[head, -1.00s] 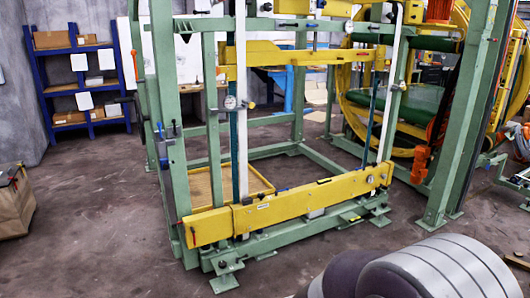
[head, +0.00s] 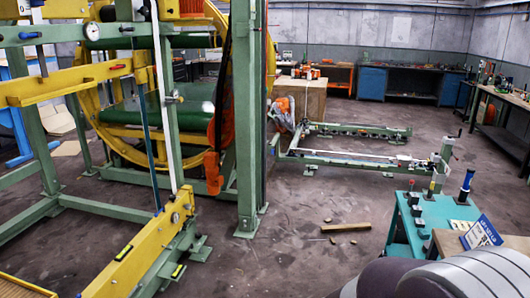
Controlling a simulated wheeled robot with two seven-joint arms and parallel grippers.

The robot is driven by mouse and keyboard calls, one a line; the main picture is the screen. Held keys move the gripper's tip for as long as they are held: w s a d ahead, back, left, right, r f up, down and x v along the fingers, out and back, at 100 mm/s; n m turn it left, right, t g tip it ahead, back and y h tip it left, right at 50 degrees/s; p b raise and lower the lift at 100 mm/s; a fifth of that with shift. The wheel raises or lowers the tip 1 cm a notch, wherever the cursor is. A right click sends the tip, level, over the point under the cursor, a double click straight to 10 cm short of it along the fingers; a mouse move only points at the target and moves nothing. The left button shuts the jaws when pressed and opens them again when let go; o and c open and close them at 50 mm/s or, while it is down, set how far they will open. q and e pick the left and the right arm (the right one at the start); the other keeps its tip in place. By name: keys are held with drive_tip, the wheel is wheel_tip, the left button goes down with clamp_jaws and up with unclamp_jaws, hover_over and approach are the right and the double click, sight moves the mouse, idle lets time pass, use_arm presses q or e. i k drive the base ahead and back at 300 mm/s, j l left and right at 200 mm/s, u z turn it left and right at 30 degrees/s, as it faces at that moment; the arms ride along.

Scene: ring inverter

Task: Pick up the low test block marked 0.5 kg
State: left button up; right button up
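Several small dark blocks (head: 417,211) stand in a row on the teal table (head: 446,213) at the lower right of the head view. They may be test blocks, but they are too small to read any marking, so I cannot tell which one is 0.5 kg. A blue-and-white sign (head: 480,233) stands on a wooden surface beside them. Neither of my grippers is in view. A rounded grey and dark part of my own body covers the bottom right corner and hides part of the table area.
A green and yellow frame machine (head: 245,130) fills the left side. A wooden bar (head: 345,227) lies on the floor left of the teal table. A low green rail frame (head: 360,160) stands behind. Open floor lies in the middle.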

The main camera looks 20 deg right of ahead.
sight(418, 223)
drive_tip(key=i+l+z, duration=0.2)
drive_tip(key=i+z, duration=0.3)
drive_tip(key=i, duration=0.45)
drive_tip(key=i+j+z, duration=0.15)
drive_tip(key=i+z, duration=0.3)
drive_tip(key=i, duration=0.45)
drive_tip(key=i+z, duration=0.45)
drive_tip(key=i+j+z, duration=0.15)
drive_tip(key=i+z, duration=0.25)
drive_tip(key=i+j+z, duration=0.25)
drive_tip(key=z, duration=0.2)
drive_tip(key=i+z, duration=0.3)
drive_tip(key=z, duration=0.2)
drive_tip(key=i+j+z, duration=0.25)
drive_tip(key=z, duration=0.2)
drive_tip(key=i+j+z, duration=0.25)
drive_tip(key=z, duration=0.25)
drive_tip(key=i+j+z, duration=0.2)
drive_tip(key=j+z, duration=0.25)
drive_tip(key=l, duration=0.1)
